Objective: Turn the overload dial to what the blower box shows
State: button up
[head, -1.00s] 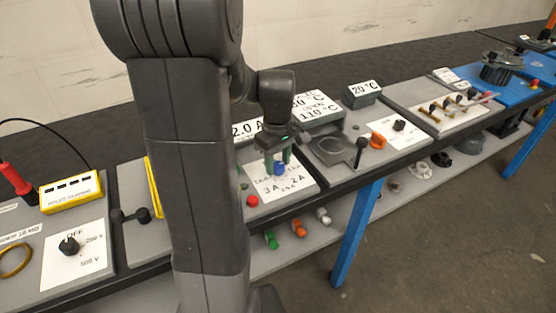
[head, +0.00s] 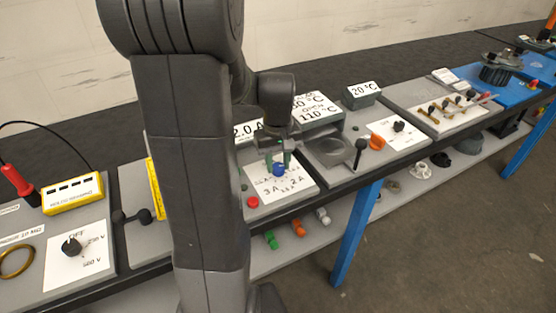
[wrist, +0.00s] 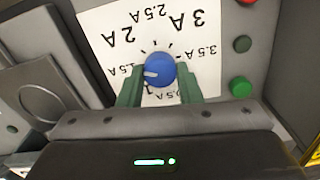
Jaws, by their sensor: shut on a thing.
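The blue overload dial (wrist: 160,70) sits on a white scale plate (wrist: 105,30) marked in amperes. In the wrist view its white mark points left, toward the 1.5 A label. The dial also shows in the head view (head: 279,170). My gripper (wrist: 160,82) is shut on the dial, one green finger on each side. The head view shows the gripper (head: 278,163) over the plate from above. Behind it a white display, the blower box reading (head: 247,130), shows 2.0 A, its left edge partly hidden by my arm.
A red button (head: 253,202) and a green button (wrist: 241,87) lie beside the plate. A yellow box (head: 71,193) is at the left.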

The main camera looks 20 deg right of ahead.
aim_at(278, 166)
jog(key=shift+m, duration=2)
jog(key=shift+p, duration=0.3)
jog(key=o, duration=1)
jog(key=shift+c, duration=0.2)
jog(key=shift+r, duration=0.1)
notch_tip(278, 166, up, 14)
jog(key=shift+p, duration=0.35)
jog(key=shift+f, duration=0.25)
